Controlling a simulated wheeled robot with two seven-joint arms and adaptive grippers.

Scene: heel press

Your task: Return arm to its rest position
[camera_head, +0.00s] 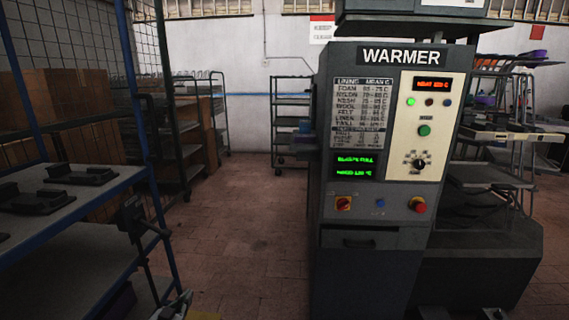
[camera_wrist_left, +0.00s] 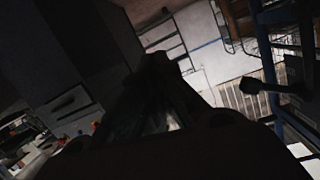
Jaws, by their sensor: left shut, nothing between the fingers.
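My left gripper (camera_head: 178,304) shows low in the head view at the bottom edge, left of the middle. It is shut and holds nothing. It is clear of the warmer and lies just right of the shelf rack's lower end. In the left wrist view its dark fingers (camera_wrist_left: 165,85) fill the middle, and the picture is dim and tilted. At the bottom right of the head view a small dark part with a light edge looks like the top of my right gripper (camera_head: 493,314). Too little of it shows to tell its jaws.
The warmer cabinet (camera_head: 385,150) stands right of the middle, with a display, knobs and a red button. A blue-framed shelf (camera_head: 85,205) with dark pieces is at the left. Wheeled racks (camera_head: 290,122) stand at the back. The tiled floor (camera_head: 235,225) between is clear.

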